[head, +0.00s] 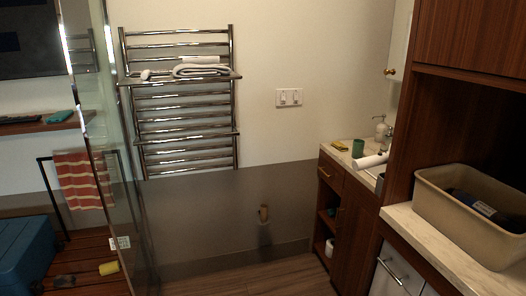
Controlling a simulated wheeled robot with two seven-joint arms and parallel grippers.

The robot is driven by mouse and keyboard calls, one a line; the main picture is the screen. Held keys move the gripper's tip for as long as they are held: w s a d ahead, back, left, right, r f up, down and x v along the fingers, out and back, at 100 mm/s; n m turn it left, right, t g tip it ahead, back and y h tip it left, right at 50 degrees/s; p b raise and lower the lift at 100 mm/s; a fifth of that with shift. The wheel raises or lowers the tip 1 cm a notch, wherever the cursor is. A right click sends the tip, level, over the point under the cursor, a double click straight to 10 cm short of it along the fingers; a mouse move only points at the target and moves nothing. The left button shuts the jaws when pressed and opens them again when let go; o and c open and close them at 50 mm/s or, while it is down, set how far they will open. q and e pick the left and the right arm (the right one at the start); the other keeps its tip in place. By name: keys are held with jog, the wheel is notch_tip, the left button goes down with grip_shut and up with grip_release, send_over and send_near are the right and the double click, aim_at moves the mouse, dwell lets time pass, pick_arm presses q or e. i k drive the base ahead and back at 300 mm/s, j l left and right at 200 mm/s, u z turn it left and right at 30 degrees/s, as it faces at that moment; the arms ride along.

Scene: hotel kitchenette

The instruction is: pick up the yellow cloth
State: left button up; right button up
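A small, flat yellow thing (340,146), which looks like the yellow cloth, lies near the left back of the sink counter (333,155). It is beside a green cup (358,148). It is too small to make out its folds. Another yellow piece (109,268), short and roll-like, lies low at the left on the wooden slats, seen past the glass panel. Neither of my grippers is in view.
A tan bin (467,228) with dark contents stands on the right counter (420,240). A white roll (370,160) and a soap bottle (381,130) are by the sink. A glass panel (112,160) stands at left. The wooden floor (275,280) in the middle is clear.

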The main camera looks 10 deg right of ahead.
aim_at(338, 145)
jog(key=i+l+z, duration=0.35)
jog(key=i+z, duration=0.4)
jog(key=i, duration=0.1)
